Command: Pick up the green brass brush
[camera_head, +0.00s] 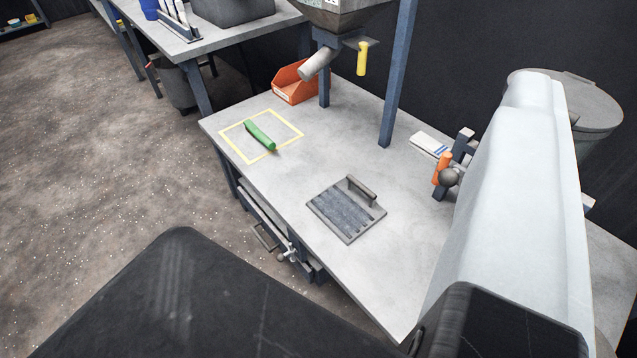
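The green brush (260,135) lies on the grey workbench (290,195), inside a yellow outlined square (230,143) near the bench's left end. It lies at a slant and only its green body shows clearly; I cannot make out bristles. Nothing touches or covers it. My gripper's fingers are not in view. A white link of my arm fills the right side of the view, and a dark part of my body fills the bottom.
A dark flat plate with a handle (347,208) lies mid-bench. An orange bin (294,84) stands behind the brush, near blue posts (398,75) and a spout (315,64). An orange-handled clamp (441,168) is at the right. The bench around the brush is clear.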

